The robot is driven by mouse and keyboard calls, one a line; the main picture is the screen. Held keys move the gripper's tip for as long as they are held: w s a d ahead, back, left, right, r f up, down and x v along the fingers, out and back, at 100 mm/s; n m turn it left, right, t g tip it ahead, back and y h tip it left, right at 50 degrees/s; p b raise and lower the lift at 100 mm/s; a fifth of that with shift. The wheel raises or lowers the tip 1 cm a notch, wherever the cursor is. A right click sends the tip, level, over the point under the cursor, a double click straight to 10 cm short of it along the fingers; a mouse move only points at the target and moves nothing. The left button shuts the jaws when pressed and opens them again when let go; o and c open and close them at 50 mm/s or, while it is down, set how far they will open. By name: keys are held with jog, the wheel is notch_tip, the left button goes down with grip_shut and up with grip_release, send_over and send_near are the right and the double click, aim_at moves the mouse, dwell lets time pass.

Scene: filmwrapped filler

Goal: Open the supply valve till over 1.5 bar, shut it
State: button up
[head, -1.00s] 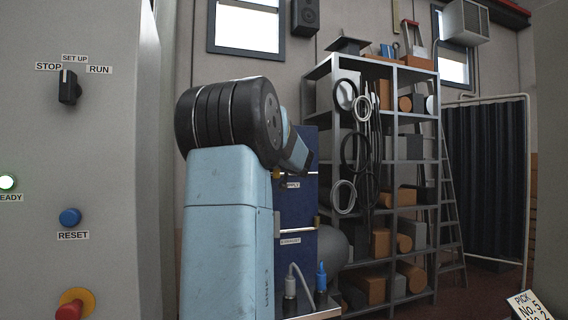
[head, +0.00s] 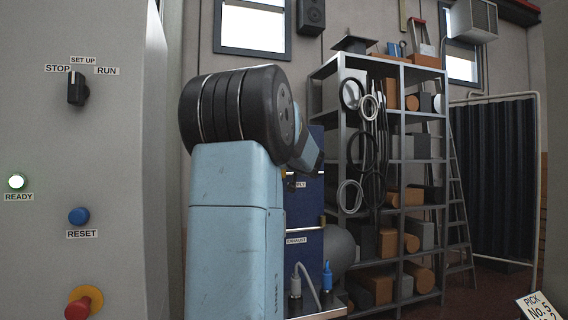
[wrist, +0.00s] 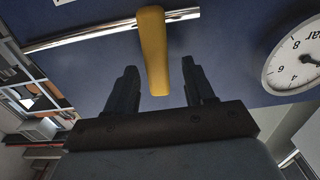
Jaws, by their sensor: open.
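In the wrist view a yellow valve lever (wrist: 152,30) crosses a silver pipe on the blue panel (wrist: 225,60). My gripper (wrist: 158,66) is open, with one finger on each side of the lever's end and visible gaps to both. A round white pressure gauge (wrist: 292,62) is at the right, upside down and cut off by the frame; I cannot read its pressure. In the head view the blue panel (head: 306,208) is partly behind my arm. A partly hidden label ending in "PLY" (head: 300,184) is near my wrist, and an EXHAUST label (head: 297,240) is lower down.
A grey cabinet at the left has a STOP/SET UP/RUN switch (head: 77,88), a lit READY lamp (head: 16,181), a blue RESET button (head: 79,216) and a red knob (head: 78,308). A shelf rack (head: 348,128) with hoses and boxes stands right of the panel.

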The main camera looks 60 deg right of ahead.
jog(key=v, duration=1.1)
jog(key=shift+w+a, duration=0.15)
jog(key=shift+c, duration=0.4)
